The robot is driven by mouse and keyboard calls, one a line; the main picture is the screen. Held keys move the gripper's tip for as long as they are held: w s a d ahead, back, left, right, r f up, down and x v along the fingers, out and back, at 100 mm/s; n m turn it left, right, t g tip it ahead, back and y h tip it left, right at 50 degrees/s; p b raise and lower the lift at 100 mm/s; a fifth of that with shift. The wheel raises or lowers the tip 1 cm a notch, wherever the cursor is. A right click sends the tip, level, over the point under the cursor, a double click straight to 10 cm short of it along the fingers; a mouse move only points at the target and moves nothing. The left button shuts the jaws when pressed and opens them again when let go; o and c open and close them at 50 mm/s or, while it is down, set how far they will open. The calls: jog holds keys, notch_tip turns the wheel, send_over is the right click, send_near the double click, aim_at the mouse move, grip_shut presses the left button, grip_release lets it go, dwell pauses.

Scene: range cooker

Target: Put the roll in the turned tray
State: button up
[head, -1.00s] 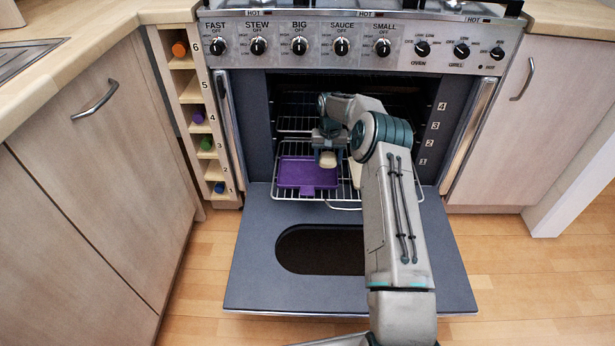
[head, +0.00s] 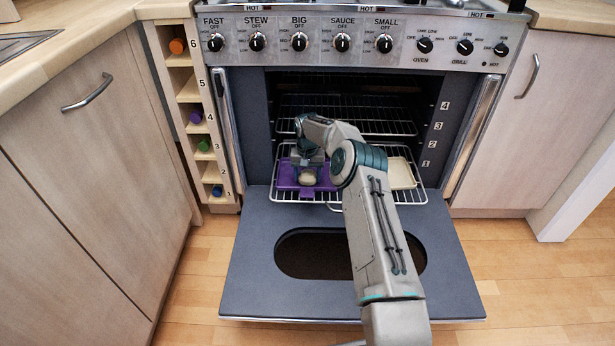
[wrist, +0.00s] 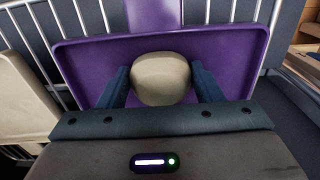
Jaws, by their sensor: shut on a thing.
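The roll (wrist: 163,78) is pale and rounded. My gripper (wrist: 163,88) is shut on it, with one blue finger on each side. In the head view the roll (head: 308,178) shows at the end of my gripper (head: 308,172), over the purple tray. The purple tray (wrist: 84,62) has a raised rim and a handle tab, and lies on the pulled-out oven rack. In the head view the tray (head: 287,176) is partly hidden by my gripper. I cannot tell whether the roll touches the tray floor.
A cream tray (head: 401,173) lies on the same wire rack (head: 424,196), right of the purple one; its edge shows in the wrist view (wrist: 25,90). The oven door (head: 250,270) is folded down in front. Another rack (head: 385,127) sits above, inside the oven.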

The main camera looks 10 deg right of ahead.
aim_at(307, 173)
jog(key=shift+f, duration=0.15)
jog(key=o, duration=1)
jog(key=shift+c, duration=0.2)
notch_tip(307, 173, up, 12)
jog(key=p, duration=0.4)
jog(key=s+a+r+n+h, duration=0.1)
jog(key=s+a+r+n, duration=0.1)
jog(key=s+r, duration=1.55)
jog(key=s+d+t+y, duration=0.1)
jog(key=s+d, duration=0.1)
jog(key=s, duration=2.7)
jog(key=shift+s+d+r, duration=0.2)
jog(key=shift+s+r, duration=0.05)
jog(key=shift+r, duration=0.2)
